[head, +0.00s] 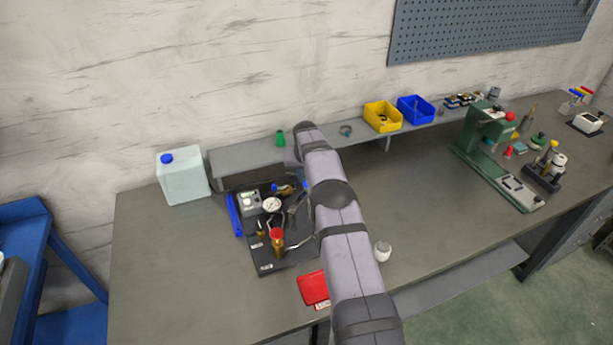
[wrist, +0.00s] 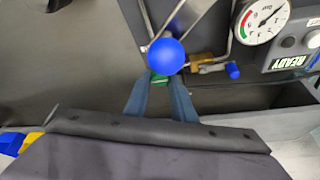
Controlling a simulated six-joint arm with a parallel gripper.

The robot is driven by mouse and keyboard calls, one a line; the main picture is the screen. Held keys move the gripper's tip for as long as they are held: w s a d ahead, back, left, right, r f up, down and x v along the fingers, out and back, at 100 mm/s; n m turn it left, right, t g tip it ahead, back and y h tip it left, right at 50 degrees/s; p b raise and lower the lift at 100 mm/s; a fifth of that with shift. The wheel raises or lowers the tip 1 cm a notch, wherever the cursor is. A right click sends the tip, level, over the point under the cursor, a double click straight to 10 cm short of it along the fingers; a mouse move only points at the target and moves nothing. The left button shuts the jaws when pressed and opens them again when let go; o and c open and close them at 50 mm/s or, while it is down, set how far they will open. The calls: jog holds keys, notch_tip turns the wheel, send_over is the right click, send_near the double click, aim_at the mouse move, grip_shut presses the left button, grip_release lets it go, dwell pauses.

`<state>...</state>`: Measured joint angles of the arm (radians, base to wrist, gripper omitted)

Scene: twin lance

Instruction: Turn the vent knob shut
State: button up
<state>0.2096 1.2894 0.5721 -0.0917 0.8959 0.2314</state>
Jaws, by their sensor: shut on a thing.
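In the wrist view, my gripper (wrist: 162,84) points at the black panel with its two bluish fingers close together. A small green knob (wrist: 160,79) shows between the fingertips, and the fingers are shut on it. A round blue ball knob (wrist: 166,56) covers part of the fingertips and the green knob. A brass fitting with a blue end (wrist: 232,71) lies to the right of the fingers, apart from them. No label shows which part is the vent knob. In the head view, my arm hides the gripper.
A pressure gauge (wrist: 260,20) and a READY box (wrist: 292,62) stand right of the fingers, with bent metal tubes nearby. In the head view, a red-topped brass cylinder (head: 278,243) stands on the panel. A red box (head: 313,287) lies in front.

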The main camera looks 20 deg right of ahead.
jog(key=shift+f, duration=0.1)
jog(key=shift+w+m+b, duration=0.1)
jog(key=shift+m+b, duration=0.3)
jog(key=shift+b, duration=0.1)
jog(key=shift+a+r+m+h+p, duration=0.1)
jog(key=shift+r+m+h+p, duration=0.15)
jog(key=shift+m+h+p, duration=0.25)
jog(key=shift+m+p, duration=0.4)
jog(key=shift+p, duration=0.05)
jog(key=shift+f, duration=0.15)
jog(key=o, duration=1)
jog(key=shift+g, duration=0.3)
jog(key=shift+p, duration=0.3)
